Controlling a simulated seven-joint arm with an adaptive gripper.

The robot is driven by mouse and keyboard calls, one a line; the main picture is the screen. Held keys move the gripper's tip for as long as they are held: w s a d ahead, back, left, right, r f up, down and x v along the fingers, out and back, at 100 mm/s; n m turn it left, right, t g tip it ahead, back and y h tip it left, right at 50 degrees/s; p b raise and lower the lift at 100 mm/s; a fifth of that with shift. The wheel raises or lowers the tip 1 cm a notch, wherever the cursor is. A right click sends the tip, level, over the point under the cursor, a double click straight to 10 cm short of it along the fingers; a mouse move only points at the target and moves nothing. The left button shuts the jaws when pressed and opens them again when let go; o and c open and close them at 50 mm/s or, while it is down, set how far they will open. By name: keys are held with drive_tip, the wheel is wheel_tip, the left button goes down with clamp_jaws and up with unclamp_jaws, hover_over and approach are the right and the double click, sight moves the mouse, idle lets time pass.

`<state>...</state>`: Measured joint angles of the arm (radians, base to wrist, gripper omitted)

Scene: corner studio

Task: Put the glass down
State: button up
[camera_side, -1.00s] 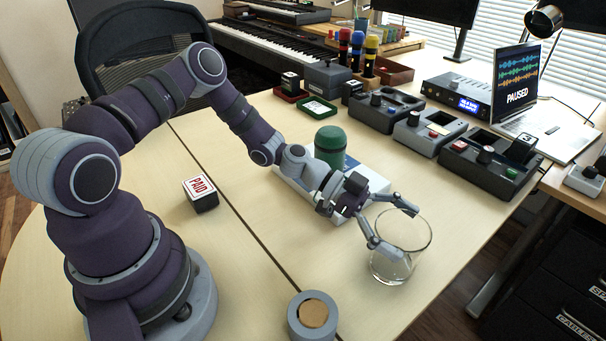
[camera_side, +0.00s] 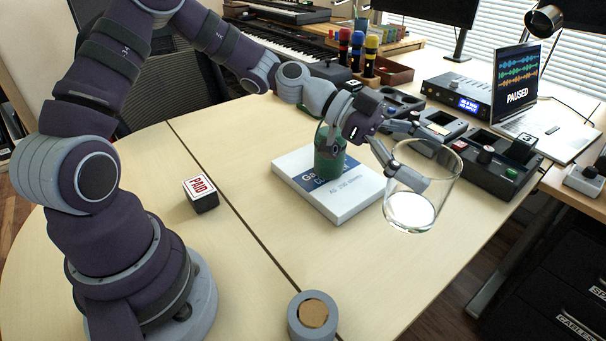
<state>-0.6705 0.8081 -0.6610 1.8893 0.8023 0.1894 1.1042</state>
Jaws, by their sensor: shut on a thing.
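A clear glass (camera_side: 440,197) is in the side view, right of centre, raised above the table and tilted slightly. My gripper (camera_side: 424,158) is shut on the glass, with its fingers at the glass's upper wall on the left side. The far finger is seen partly through or behind the glass. The glass looks empty. The pale wooden table (camera_side: 300,240) lies below it.
A white book (camera_side: 345,205) lies left of the glass with a green cylinder (camera_side: 329,160) on it. Several grey device boxes (camera_side: 480,172) are behind. The table's front right is clear.

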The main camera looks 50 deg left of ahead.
wheel_tip(320, 180, up, 9)
drive_tip(key=w+a+f+n+t+y, duration=0.2)
drive_tip(key=w+a+n+t+y, duration=0.15)
drive_tip(key=a, duration=0.35)
drive_tip(key=w+a+f+n+t+y, duration=0.2)
drive_tip(key=a+n+t, duration=0.15)
drive_tip(key=a, duration=0.35)
drive_tip(key=s+a+n+t+y, duration=0.15)
drive_tip(key=a+n+y, duration=0.65)
drive_tip(key=a, duration=0.8)
drive_tip(key=s+a+r+n+g+y, duration=0.25)
drive_tip(key=s+a+n+y, duration=0.3)
drive_tip(key=s+a, duration=0.35)
drive_tip(key=s+a+r+n+g+y, duration=0.2)
drive_tip(key=s+a+n+g+y, duration=0.15)
drive_tip(key=s+a+y, duration=0.55)
drive_tip(key=f+h, duration=0.1)
drive_tip(key=f, duration=0.6)
drive_tip(key=w+a+f+h, duration=0.1)
drive_tip(key=f, duration=0.6)
drive_tip(key=w+a+f, duration=0.1)
drive_tip(key=f, duration=0.6)
drive_tip(key=shift+f+h, duration=0.15)
drive_tip(key=shift+h, duration=0.25)
drive_tip(key=shift+f, duration=0.1)
drive_tip(key=o, duration=1)
drive_tip(key=shift+o, duration=0.2)
